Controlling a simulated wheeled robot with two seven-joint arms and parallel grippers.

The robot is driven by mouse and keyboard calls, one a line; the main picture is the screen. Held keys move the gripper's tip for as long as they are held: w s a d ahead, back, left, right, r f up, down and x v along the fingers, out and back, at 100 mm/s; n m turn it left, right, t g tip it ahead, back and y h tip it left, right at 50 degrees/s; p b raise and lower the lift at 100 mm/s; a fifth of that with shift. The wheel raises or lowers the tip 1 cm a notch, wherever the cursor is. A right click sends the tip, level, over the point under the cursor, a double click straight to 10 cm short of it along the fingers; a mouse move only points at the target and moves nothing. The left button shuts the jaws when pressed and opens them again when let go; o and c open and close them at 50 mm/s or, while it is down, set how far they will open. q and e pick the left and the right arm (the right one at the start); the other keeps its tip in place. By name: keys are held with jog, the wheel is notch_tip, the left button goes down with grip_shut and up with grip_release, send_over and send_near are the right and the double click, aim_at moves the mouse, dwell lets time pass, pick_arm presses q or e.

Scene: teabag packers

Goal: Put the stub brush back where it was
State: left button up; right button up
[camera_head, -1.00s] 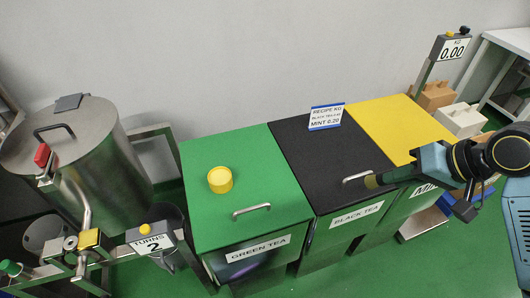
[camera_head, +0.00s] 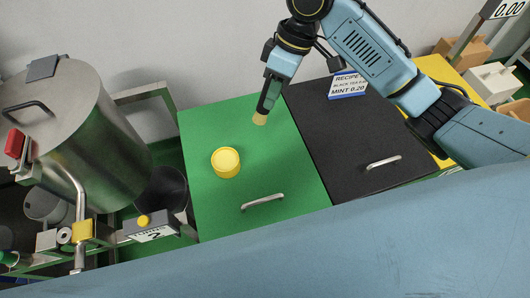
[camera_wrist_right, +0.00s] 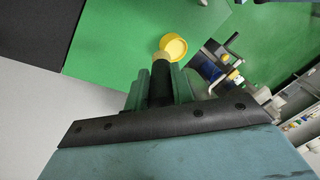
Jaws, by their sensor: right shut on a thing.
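The stub brush has a black handle and a pale bristle tip (camera_head: 260,118). My right gripper (camera_head: 268,101) is shut on it and holds it bristles down over the back right part of the green tea bin's lid (camera_head: 205,125). In the right wrist view the brush's black handle (camera_wrist_right: 160,84) sits between the green fingers, with its bristles toward the yellow cup. I cannot tell whether the bristles touch the lid. The yellow cup (camera_head: 226,162) stands on the green lid, to the left of and nearer than the brush. My left gripper is not in view.
The black bin lid (camera_head: 345,135) is to the right, with a recipe sign (camera_head: 347,85) at its back. A steel drum (camera_head: 85,125) and turns display (camera_head: 150,231) stand at the left. Bare green lid surrounds the cup.

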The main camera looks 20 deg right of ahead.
jog(key=f+n+h, duration=0.1)
jog(key=n, duration=0.1)
jog(key=a+f+n+h, duration=0.1)
jog(key=n, duration=0.2)
jog(key=f+n+h, duration=0.1)
jog(key=n, duration=0.1)
jog(key=shift+s+a+f+n, duration=0.1)
jog(key=shift+s+a+n, duration=0.1)
jog(key=shift+s+n, duration=0.15)
jog(key=f+n, duration=0.1)
jog(key=f, duration=0.3)
jog(key=f+n+b, duration=0.1)
jog(key=f, duration=0.2)
jog(key=d+f+n+t+b, duration=0.1)
jog(key=f, duration=0.3)
jog(key=shift+f+n+h, duration=0.3)
jog(key=shift+n, duration=0.05)
jog(key=shift+f, duration=0.1)
jog(key=o, duration=1)
notch_tip(320, 180, up, 12)
jog(key=p, duration=0.1)
jog(key=shift+p, duration=0.3)
